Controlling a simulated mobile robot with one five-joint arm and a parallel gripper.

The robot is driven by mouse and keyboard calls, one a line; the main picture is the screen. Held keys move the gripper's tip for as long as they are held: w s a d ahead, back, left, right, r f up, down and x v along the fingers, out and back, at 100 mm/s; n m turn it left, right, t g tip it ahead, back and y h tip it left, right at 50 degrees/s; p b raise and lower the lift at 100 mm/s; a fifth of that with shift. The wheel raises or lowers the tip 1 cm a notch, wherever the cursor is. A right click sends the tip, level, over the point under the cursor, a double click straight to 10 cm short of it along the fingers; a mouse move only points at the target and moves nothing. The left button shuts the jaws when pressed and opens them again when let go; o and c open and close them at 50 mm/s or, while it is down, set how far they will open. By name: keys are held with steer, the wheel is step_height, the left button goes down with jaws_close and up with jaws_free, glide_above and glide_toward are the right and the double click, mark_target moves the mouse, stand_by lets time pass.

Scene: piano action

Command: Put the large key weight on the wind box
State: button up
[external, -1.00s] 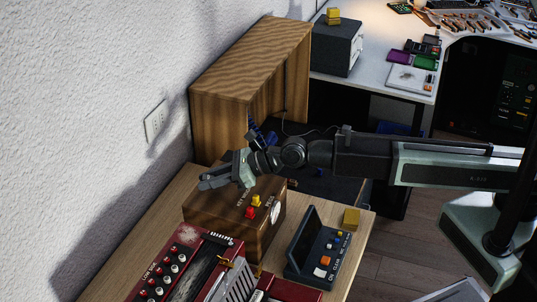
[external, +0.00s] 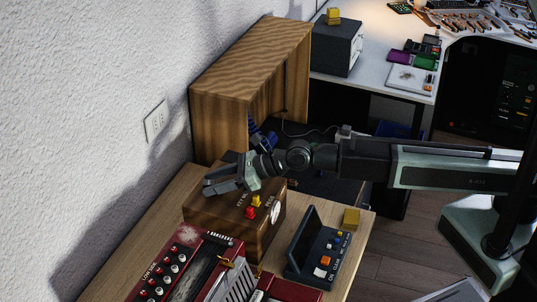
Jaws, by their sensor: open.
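My gripper (external: 208,181) is open, with its fingers pointing left over the far left part of a brown wooden box (external: 261,238). I see nothing between the fingers. The box has a small red peg, a yellow peg, lettering too small to read surely and a pale round dial on its side; it may be the wind box. A brass-yellow block (external: 351,219) sits near the right edge of the wooden table, beside a dark console. A smaller-looking yellow stack (external: 333,16) stands on a grey cabinet at the back. I cannot tell which is the large key weight.
The dark console (external: 318,250) with coloured buttons and a raised screen stands right of the box. A red instrument (external: 180,270) fills the front of the table. A tall open wooden cabinet (external: 240,75) stands behind, against the wall. A white desk (external: 385,65) is at the back.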

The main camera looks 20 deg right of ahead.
steer(key=p+v, duration=0.3)
steer(key=v, duration=0.7)
steer(key=shift+s+d+r, duration=0.1)
steer(key=shift+d, duration=0.15)
